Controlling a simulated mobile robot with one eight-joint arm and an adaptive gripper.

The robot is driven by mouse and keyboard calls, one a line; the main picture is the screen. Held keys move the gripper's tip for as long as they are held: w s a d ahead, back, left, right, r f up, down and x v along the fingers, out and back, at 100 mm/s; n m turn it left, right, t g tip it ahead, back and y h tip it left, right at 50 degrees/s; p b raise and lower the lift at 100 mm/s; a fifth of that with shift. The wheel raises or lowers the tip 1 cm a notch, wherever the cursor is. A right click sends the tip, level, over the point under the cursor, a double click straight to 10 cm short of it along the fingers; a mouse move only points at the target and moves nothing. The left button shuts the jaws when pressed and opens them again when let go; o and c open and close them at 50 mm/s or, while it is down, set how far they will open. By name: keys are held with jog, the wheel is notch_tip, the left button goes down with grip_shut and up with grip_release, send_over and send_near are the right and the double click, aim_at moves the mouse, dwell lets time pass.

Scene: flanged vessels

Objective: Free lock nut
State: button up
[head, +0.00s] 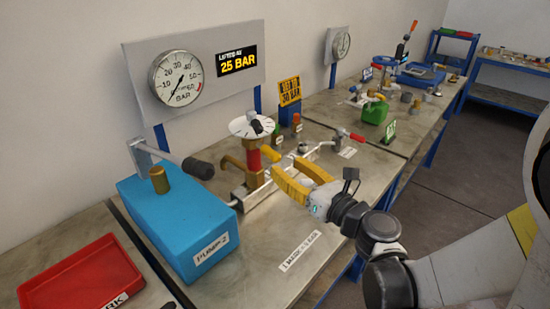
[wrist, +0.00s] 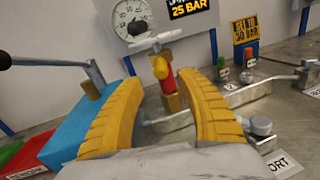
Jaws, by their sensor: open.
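A valve stands on the bench with a red body (head: 252,158) and brass parts, below a white marked disc (head: 250,125). I cannot tell for sure which part is the lock nut. My gripper (head: 288,168) has yellow fingers. It is open and empty, in front and to the right of the valve, apart from it. In the wrist view my gripper (wrist: 160,80) frames the valve's lower part.
A blue pump box (head: 178,218) with a lever stands left of the valve, and a red tray (head: 80,277) lies farther left. A round gauge (head: 177,78) hangs behind. A red-handled fitting (head: 350,134) sits to the right. The bench front is mostly clear.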

jog(key=v, duration=0.4)
jog(key=shift+s+d, duration=0.2)
jog(key=shift+s, duration=0.05)
jog(key=s+d+f+n+g+h, duration=0.2)
jog(key=s+d+n+h, duration=0.3)
jog(key=n, duration=0.9)
jog(key=s+d+f+n+g+h, duration=0.3)
jog(key=s+d+n+g+h, duration=0.2)
jog(key=n, duration=1)
jog(key=s+d+h, duration=0.1)
jog(key=s+d, duration=0.2)
jog(key=s, duration=0.2)
jog(key=shift+s+d, duration=0.3)
jog(key=shift+s, duration=0.05)
